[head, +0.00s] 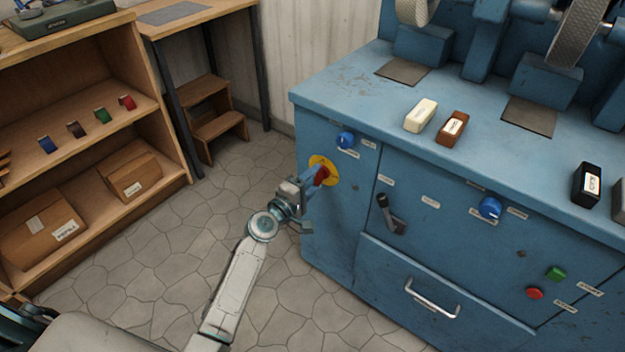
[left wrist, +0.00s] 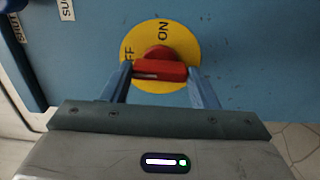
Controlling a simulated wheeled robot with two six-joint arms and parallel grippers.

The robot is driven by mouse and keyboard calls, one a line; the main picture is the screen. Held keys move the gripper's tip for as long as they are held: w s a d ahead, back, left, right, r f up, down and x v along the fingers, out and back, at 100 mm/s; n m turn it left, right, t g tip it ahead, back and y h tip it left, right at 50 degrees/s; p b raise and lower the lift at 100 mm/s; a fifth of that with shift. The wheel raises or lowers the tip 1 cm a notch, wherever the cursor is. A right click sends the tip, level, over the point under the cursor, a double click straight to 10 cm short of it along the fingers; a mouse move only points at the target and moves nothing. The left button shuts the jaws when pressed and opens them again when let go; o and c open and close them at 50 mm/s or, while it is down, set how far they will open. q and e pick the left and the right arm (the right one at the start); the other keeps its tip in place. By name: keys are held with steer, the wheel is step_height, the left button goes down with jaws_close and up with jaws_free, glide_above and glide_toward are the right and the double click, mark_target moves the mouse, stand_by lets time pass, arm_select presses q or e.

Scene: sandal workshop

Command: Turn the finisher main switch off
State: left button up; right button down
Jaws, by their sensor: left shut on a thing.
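The main switch is a red rotary handle (head: 321,174) on a round yellow plate (head: 330,163), on the left end of the blue finisher's front (head: 340,215). In the left wrist view the red handle (left wrist: 160,70) lies level across the yellow plate (left wrist: 182,45). The word ON reads sideways above it, and part of OFF shows at the upper left. My left gripper (head: 316,182) is at the switch, its two fingers (left wrist: 158,76) shut on the handle from both sides. My right gripper is not in view.
The finisher also has blue knobs (head: 346,140) (head: 489,208), a black lever (head: 391,214), a drawer handle (head: 431,299), and green (head: 556,273) and red (head: 535,293) buttons. Blocks lie on its top. A wooden shelf (head: 100,120) stands left; stone floor between is clear.

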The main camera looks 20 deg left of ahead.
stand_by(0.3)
arm_select(q)
steer(key=o, duration=1)
steer(key=shift+s, duration=0.15)
steer(key=v, duration=1)
steer(key=shift+s, duration=0.25)
steer(key=shift+a, duration=0.15)
